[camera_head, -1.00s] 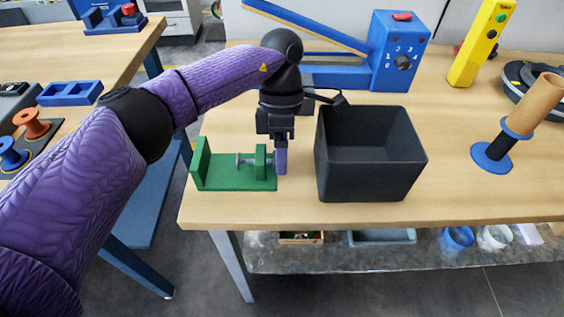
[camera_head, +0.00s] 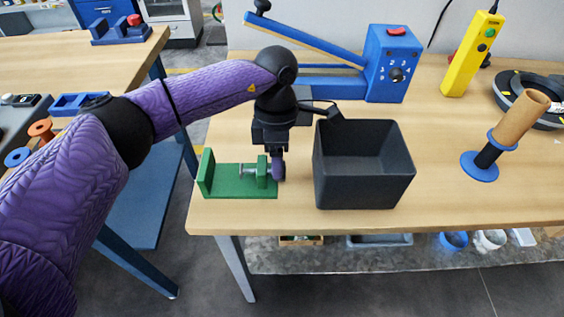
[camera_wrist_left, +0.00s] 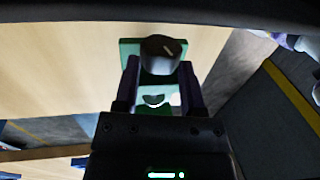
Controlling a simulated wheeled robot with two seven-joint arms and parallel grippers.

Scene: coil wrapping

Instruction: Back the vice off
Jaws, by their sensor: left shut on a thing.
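The green vice (camera_head: 228,188) stands near the front left of the workbench. Its fixed jaw is on the left and its moving jaw (camera_head: 261,170) on the right, with a grey screw running through and a clear gap between the jaws. My left gripper (camera_head: 277,166) is at the right end of the screw, pointing down, its purple fingers shut on the vice's knob. In the left wrist view the dark round knob (camera_wrist_left: 161,52) sits between the two fingers, with green vice parts behind it.
A dark open bin (camera_head: 362,190) stands close to the right of the gripper. A blue lever machine (camera_head: 388,65) is behind, with a yellow control box (camera_head: 468,55) and a spindle with a tan roll (camera_head: 520,117) further right. The bench's front edge is close.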

